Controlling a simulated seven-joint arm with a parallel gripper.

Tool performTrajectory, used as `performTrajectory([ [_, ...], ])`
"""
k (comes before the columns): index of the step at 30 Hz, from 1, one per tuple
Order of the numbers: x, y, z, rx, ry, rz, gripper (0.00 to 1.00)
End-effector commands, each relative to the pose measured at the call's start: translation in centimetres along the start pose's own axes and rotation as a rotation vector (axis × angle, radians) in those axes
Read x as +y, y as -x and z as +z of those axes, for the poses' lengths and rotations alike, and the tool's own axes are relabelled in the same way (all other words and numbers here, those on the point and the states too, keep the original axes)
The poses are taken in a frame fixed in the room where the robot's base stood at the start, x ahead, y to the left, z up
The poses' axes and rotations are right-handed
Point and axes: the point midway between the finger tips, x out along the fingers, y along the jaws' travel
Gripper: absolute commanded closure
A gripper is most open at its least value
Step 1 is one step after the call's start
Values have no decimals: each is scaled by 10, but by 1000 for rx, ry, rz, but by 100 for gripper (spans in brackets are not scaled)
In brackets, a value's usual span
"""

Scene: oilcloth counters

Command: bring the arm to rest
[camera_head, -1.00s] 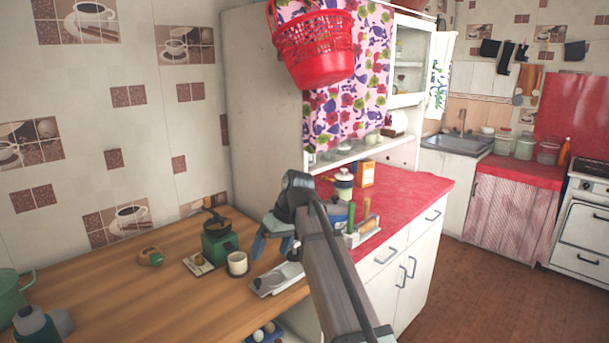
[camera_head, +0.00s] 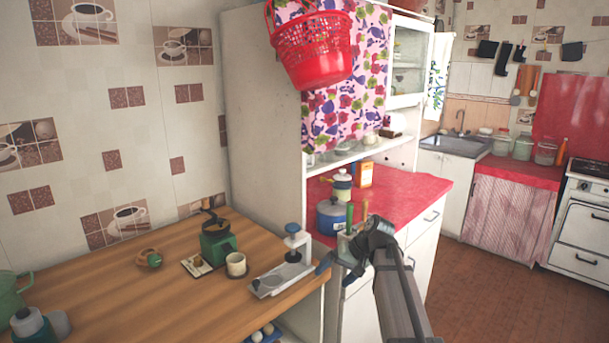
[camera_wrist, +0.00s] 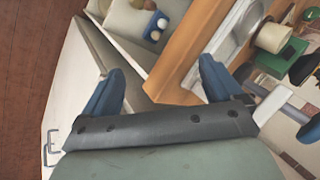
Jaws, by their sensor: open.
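My gripper (camera_head: 338,270) is in the head view, past the right front corner of the wooden counter (camera_head: 130,290) and in front of the white cabinet. My forearm reaches up from the bottom right of the head view and covers part of the cabinet front.
A grey metal stand (camera_head: 282,279) is near the counter's right edge, close to my gripper. A cream cup (camera_head: 236,265) and a green grinder (camera_head: 217,243) stand left of it. A blue pot (camera_head: 332,217) stands on the red countertop (camera_head: 415,188). Open floor (camera_head: 490,295) lies right.

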Motion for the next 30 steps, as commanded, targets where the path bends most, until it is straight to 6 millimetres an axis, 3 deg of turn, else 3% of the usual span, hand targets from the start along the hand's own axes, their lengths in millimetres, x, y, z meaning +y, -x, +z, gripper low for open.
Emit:
performTrajectory([
  [8, 43, -58, 36, -60, -51, 50, 7],
  [14, 83, -109, 76, -119, -95, 102, 7],
  [21, 128, -166, 134, -196, -141, 167, 7],
  [30, 177, -223, 215, -295, -185, 247, 7],
])
